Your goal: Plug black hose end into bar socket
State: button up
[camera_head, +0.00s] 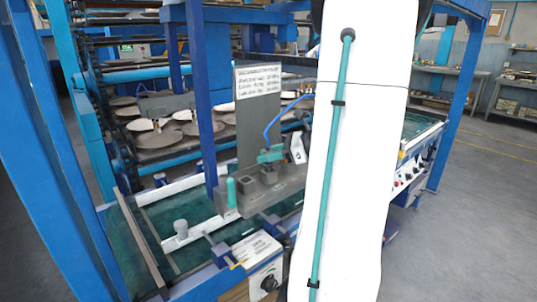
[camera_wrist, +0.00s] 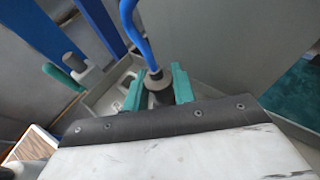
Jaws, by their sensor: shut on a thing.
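My gripper (camera_wrist: 158,92) has teal fingers, shut on the black hose end (camera_wrist: 157,82), with the blue hose (camera_wrist: 129,20) rising from it. In the head view, my gripper (camera_head: 270,156) is just above the grey bar (camera_head: 285,190), and the blue hose (camera_head: 282,113) curves up to the right. The bar carries grey blocks and an upright teal handle (camera_head: 231,190) at its left end; the handle also shows in the wrist view (camera_wrist: 62,77). The fingers hide the tip of the hose end and the socket, so I cannot tell whether they touch.
A grey upright plate with a printed label (camera_head: 258,82) stands behind the bar. Blue frame posts (camera_head: 205,90) stand at the left. Racks with round plates (camera_head: 160,138) lie behind. Open floor (camera_head: 480,220) is at the right.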

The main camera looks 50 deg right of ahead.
jog(key=shift+f, duration=0.35)
dwell(0.4)
jog(key=o, duration=1.1)
jog(key=shift+c, duration=0.2)
jog(key=v, duration=0.7)
jog(key=shift+s+d, duration=0.2)
jog(key=shift+s, duration=0.15)
jog(key=shift+r, duration=0.1)
